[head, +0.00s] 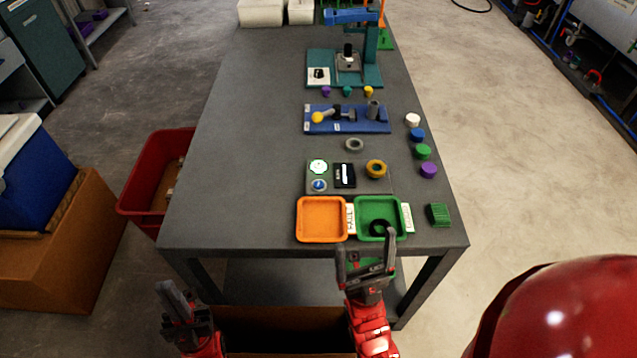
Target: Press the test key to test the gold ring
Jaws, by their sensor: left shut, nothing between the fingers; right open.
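The gold ring (376,169) lies on the right part of a grey test panel (376,187). A round blue key (318,185), which looks like the test key, is at the panel's left front. Above it is a round white and green dial (318,167), and a black display (345,175) sits between dial and ring. My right gripper (366,250) is open and empty at the table's front edge, just before the green tray. My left gripper (174,296) is shut and empty, low at the left, off the table's front edge and well away from the panel.
An orange tray (322,239) with a FAIL label and a green tray (362,203) holding a black ring (381,229) lie in front of the panel. A grey ring (354,144) lies behind it. Colored caps line the right. The table's left side is clear.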

